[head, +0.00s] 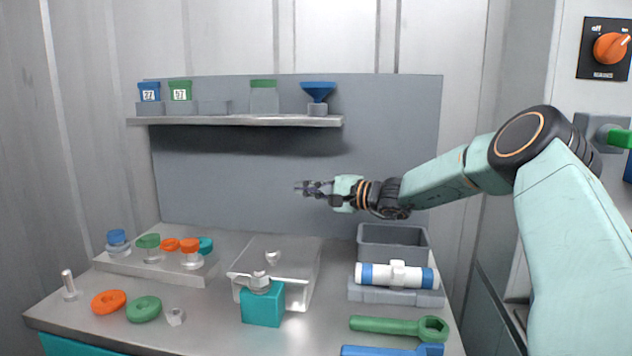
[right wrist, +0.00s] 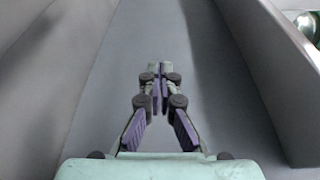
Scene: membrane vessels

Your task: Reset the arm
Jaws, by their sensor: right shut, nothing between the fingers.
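My right arm (head: 435,185) comes in from the right in the head view. Its gripper (head: 300,187) is held in the air in front of the grey back panel, below the shelf and above the bench, pointing left. In the right wrist view the gripper's fingertips (right wrist: 158,68) are together with nothing between them. My left gripper does not show.
A shelf (head: 235,121) holds labelled jars and a blue funnel (head: 318,90). On the bench are a clear box (head: 305,265), a teal block (head: 262,303), a grey bin (head: 393,243), a white-and-blue cylinder (head: 373,274), a green wrench (head: 390,325) and rings (head: 109,301).

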